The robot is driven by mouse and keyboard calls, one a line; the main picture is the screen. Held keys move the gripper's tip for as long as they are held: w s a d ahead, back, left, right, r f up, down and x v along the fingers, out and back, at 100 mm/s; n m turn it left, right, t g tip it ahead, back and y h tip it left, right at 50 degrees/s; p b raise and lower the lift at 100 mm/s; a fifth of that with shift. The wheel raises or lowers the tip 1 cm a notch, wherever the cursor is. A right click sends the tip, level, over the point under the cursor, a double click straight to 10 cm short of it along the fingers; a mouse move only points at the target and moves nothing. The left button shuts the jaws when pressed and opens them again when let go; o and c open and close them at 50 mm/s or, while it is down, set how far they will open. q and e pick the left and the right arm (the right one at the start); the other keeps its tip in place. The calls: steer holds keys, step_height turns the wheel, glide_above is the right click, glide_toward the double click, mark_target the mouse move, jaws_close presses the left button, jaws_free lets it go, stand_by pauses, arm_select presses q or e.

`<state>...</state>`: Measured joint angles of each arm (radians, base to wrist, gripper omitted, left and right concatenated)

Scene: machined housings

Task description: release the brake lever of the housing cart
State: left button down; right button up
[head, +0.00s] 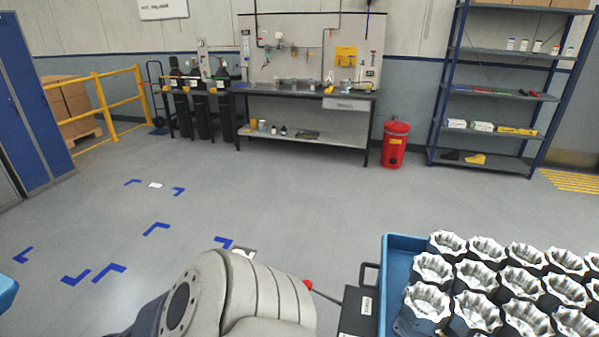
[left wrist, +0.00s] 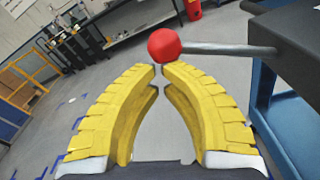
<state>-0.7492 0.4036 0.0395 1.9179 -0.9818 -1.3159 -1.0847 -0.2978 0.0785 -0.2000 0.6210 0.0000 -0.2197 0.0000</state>
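The brake lever is a thin grey rod with a red ball knob (left wrist: 165,46). The rod (left wrist: 230,49) runs right to a dark block on the cart. In the head view the knob (head: 308,286) shows just right of my left arm, with the rod slanting down to the cart's black block (head: 357,312). My left gripper (left wrist: 158,69) has yellow fingers, tips nearly together and nothing between them. The knob appears just beyond the tips; I cannot tell whether they touch. The head view hides this gripper behind my arm. My right gripper is not in view.
The housing cart has a blue tray (head: 402,243) holding many metal housings (head: 434,268) in rows. Blue floor marks (head: 155,229) lie on open grey floor to the left. A workbench (head: 300,93), red bin (head: 394,143) and shelf rack stand farther back.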

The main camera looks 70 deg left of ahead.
arm_select(q)
steer(key=s+d+f, duration=0.2)
steer(key=s+d, duration=0.5)
steer(key=d, duration=0.1)
steer(key=shift+s+d+f, duration=0.25)
steer(key=shift+f, duration=0.1)
stand_by(0.4)
stand_by(0.5)
